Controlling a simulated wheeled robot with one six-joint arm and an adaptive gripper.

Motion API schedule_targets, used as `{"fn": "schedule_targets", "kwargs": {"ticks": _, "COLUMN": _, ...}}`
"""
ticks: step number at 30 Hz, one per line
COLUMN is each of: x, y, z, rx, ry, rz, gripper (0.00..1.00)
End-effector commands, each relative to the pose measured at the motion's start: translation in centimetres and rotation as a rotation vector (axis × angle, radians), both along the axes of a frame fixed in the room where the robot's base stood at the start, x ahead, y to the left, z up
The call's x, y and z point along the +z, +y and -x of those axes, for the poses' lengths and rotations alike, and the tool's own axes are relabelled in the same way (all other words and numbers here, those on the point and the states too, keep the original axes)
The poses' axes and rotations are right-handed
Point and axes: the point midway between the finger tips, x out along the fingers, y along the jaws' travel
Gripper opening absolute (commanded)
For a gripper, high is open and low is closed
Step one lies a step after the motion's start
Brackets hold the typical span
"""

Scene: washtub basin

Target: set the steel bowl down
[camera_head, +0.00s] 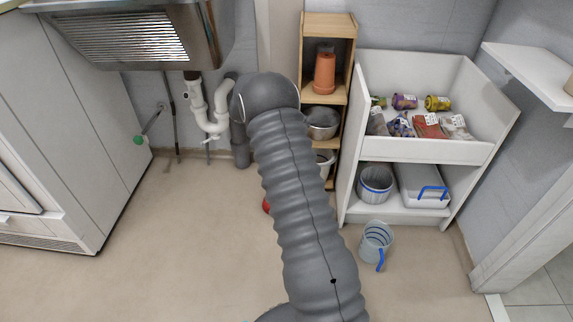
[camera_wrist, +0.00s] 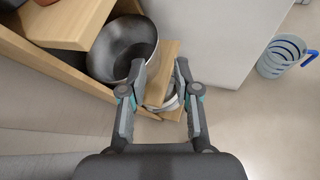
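The steel bowl (camera_head: 322,123) sits in a middle compartment of the narrow wooden shelf (camera_head: 344,26). In the wrist view the bowl (camera_wrist: 118,42) is at upper left, its open mouth facing the camera. My gripper (camera_wrist: 161,70) is open, with a clear gap between its two fingers. The left finger overlaps the bowl's right side in the picture, and the rim's right edge shows above the gap. I cannot tell whether that finger touches the bowl. In the head view my gripper is hidden behind my grey arm.
A terracotta pot stack (camera_head: 324,70) stands above the bowl's compartment. A pale pot (camera_head: 325,160) is below it, partly hidden. A white cabinet (camera_head: 415,148) with bags and cans stands close at right. A clear jug (camera_head: 376,243) is on the floor. Floor at left is free.

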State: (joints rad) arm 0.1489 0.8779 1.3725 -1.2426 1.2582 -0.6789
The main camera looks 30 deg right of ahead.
Motion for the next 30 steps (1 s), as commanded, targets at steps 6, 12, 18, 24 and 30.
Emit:
{"fn": "schedule_targets", "kwargs": {"ticks": 6, "x": 6.5, "y": 3.5, "z": 4.0, "rx": -0.084, "ry": -0.184, "rz": -0.132, "gripper": 0.31}}
{"fn": "schedule_targets", "kwargs": {"ticks": 12, "x": 11.3, "y": 7.2, "z": 8.6, "rx": -0.173, "ry": -0.354, "rz": -0.266, "gripper": 0.31}}
{"fn": "schedule_targets", "kwargs": {"ticks": 18, "x": 14.9, "y": 11.1, "z": 13.9, "rx": -0.267, "ry": -0.519, "rz": -0.406, "gripper": 0.31}}
{"fn": "schedule_targets", "kwargs": {"ticks": 24, "x": 17.6, "y": 15.1, "z": 19.5, "rx": -0.366, "ry": -0.674, "rz": -0.550, "gripper": 0.31}}
{"fn": "schedule_targets", "kwargs": {"ticks": 30, "x": 19.1, "y": 19.0, "z": 25.3, "rx": -0.472, "ry": -0.821, "rz": -0.701, "gripper": 0.31}}
